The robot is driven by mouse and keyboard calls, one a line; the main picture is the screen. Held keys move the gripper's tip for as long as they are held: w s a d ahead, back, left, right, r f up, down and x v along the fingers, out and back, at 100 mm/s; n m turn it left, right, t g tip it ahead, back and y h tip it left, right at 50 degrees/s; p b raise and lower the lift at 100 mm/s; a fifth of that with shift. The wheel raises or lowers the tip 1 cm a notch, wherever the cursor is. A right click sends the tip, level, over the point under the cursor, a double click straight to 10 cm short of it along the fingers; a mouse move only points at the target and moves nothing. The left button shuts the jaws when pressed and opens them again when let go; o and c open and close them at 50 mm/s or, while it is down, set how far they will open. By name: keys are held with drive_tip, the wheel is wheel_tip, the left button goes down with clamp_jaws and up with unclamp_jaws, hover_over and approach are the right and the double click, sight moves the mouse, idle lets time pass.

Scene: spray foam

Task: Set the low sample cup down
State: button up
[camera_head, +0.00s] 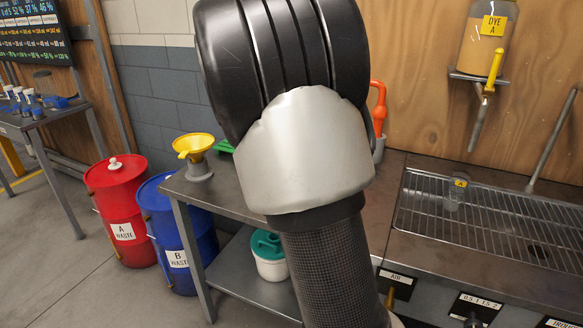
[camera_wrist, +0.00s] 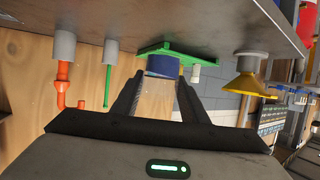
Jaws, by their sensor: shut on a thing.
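In the wrist view my gripper (camera_wrist: 161,78) is shut on a small blue-banded cup (camera_wrist: 163,66), which I take to be the low sample cup. The blue part sits between the fingertips, close to a green flat piece (camera_wrist: 165,47) on the bench. I cannot tell whether the cup touches the bench or the green piece. The wrist view is upside down, with the bench top (camera_wrist: 130,18) along its top edge. In the head view my arm hides the gripper and the cup; part of the green piece (camera_head: 224,146) shows left of the arm.
A yellow funnel (camera_head: 194,146) stands on the bench's left end; an orange pipe-like thing (camera_head: 378,100) stands behind my arm. A clear cup with a yellow label (camera_head: 455,192) stands on the wire grate (camera_head: 500,225). Red (camera_head: 118,205) and blue (camera_head: 175,225) drums stand left of the bench.

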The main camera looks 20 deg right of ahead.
drive_tip(key=s+d+r+m+g+h, duration=0.1)
drive_tip(key=s+d+m+g+h, duration=0.15)
drive_tip(key=d, duration=0.55)
drive_tip(key=s+d+r+m+g+h, duration=0.1)
drive_tip(key=s+d+m+h, duration=0.2)
drive_tip(key=d, duration=0.4)
drive_tip(key=f, duration=0.2)
drive_tip(key=f+b, duration=0.1)
drive_tip(key=f, duration=0.2)
drive_tip(key=shift+d+f, duration=0.3)
drive_tip(key=shift+f, duration=0.05)
drive_tip(key=shift+f+b, duration=0.85)
drive_tip(key=shift+f, duration=1.45)
drive_tip(key=shift+f, duration=0.2)
drive_tip(key=o, duration=1.2)
drive_tip(key=shift+c, duration=0.2)
drive_tip(key=shift+r, duration=0.1)
